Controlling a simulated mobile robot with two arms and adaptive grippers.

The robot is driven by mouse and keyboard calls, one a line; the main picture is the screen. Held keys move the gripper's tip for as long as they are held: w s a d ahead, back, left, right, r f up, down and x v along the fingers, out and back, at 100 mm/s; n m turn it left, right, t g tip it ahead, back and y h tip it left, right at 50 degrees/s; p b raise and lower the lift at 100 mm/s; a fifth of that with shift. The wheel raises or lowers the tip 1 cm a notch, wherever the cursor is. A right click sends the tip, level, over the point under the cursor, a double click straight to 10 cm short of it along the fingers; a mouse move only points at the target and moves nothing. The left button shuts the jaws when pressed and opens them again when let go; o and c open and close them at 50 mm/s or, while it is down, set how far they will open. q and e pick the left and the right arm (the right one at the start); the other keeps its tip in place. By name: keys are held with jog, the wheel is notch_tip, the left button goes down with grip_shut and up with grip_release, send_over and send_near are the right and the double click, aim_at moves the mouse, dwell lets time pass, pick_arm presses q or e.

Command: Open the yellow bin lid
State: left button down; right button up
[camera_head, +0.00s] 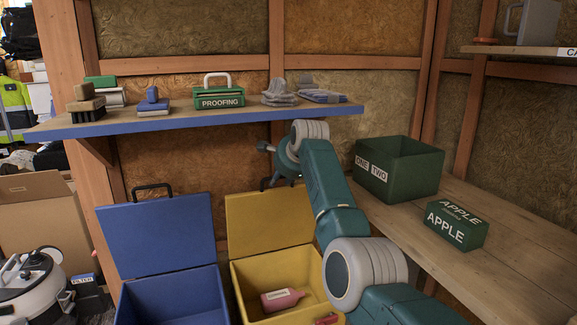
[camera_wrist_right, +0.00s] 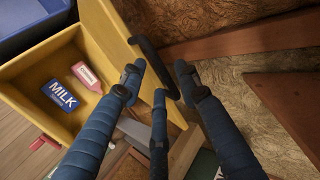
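The yellow bin (camera_head: 290,266) stands on the floor, and its yellow lid (camera_head: 268,220) is raised, leaning back. The lid's black handle (camera_head: 266,184) is at its top edge, partly hidden by my right arm. My right gripper (camera_head: 272,150) is above and behind the lid's top edge. In the right wrist view, my right gripper (camera_wrist_right: 160,73) has its fingers spread apart around the black handle (camera_wrist_right: 153,65), with no firm grip visible; contact is unclear. The yellow bin (camera_wrist_right: 20,95) shows a pink bottle (camera_wrist_right: 87,76) and a blue milk carton (camera_wrist_right: 62,96) inside. My left gripper is out of view.
A blue bin (camera_head: 172,300) with its lid (camera_head: 157,237) raised stands to the left. A shelf (camera_head: 200,118) with brushes, a green box and cloths is above the bins. A wooden bench (camera_head: 510,225) at right holds two green boxes. A white appliance (camera_head: 35,285) is lower left.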

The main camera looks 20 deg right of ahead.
jog(key=v, duration=0.9)
jog(key=shift+s+r, duration=0.2)
jog(key=shift+r, duration=0.1)
jog(key=shift+f, duration=0.15)
